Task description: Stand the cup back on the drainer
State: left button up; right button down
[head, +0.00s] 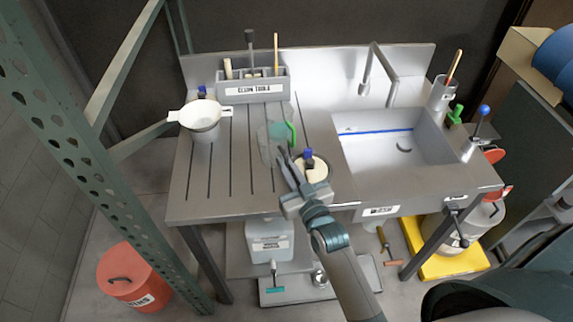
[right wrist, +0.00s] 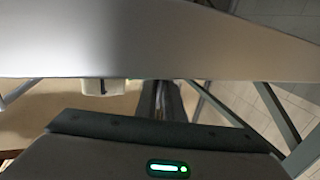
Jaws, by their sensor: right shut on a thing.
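The cup appears as a cream round vessel (head: 316,173) at the front of the bench, with something blue and dark at its upper left. My right gripper (head: 292,162) is shut at its left side, with the fingers pointing up and left. The fingers hide part of the contact, and I cannot tell whether the cup touches the bench. The grooved drainer (head: 238,172) lies to the left. In the right wrist view the fingers show only partly, below a broad grey surface. My left gripper does not show.
A translucent vessel with a green handle (head: 291,133) is just behind my fingers. A tool caddy (head: 254,91) stands at the back, the sink (head: 385,155) at right. The drainer's left front is clear.

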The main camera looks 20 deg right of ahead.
jog(key=shift+f, duration=0.15)
jog(key=c, duration=1.9)
grip_release()
jog(key=shift+o, duration=0.2)
jog(key=shift+r, duration=0.25)
jog(key=shift+s+f, duration=0.2)
jog(key=shift+s, duration=0.4)
jog(key=s+b, duration=0.3)
jog(key=s, duration=0.7)
jog(key=shift+s, duration=0.4)
jog(key=shift+d+r, duration=0.1)
